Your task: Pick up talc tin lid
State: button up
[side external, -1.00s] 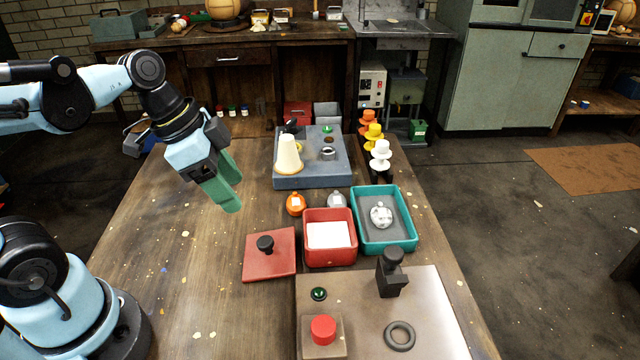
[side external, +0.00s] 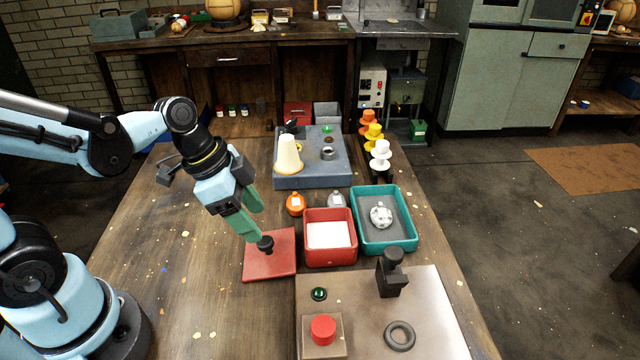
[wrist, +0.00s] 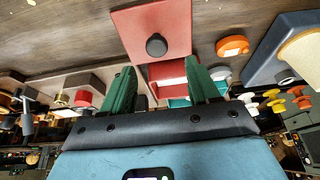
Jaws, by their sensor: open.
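The talc tin lid (side external: 274,262) is a flat red square plate with a black knob (side external: 265,243) on top. It lies on the wooden table, left of the open red tin (side external: 330,259) with white contents. In the wrist view the lid (wrist: 175,22) and its knob (wrist: 156,45) show ahead of the fingers. My gripper (side external: 254,222) has two green fingers, spread apart and empty. It is tilted down just above the lid, near the knob; the side view does not settle whether a finger touches the knob. In the wrist view the gripper (wrist: 160,85) has the knob between the lines of its fingers.
A teal tray (side external: 361,246) with a white ball stands right of the tin. Orange (side external: 295,204) and grey round items sit behind it. A blue-grey platform (side external: 290,183) holds a cream cone. A metal plate (side external: 430,300) lies in front. The table's left is clear.

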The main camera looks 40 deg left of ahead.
aim_at(267, 240)
jog(key=shift+s+x, duration=0.15)
jog(key=shift+x, duration=0.65)
jog(key=shift+s+x, duration=0.15)
jog(key=shift+x, duration=1.7)
jog(key=shift+a, duration=0.1)
jog(key=c, duration=1.1)
jog(key=shift+r, duration=0.1)
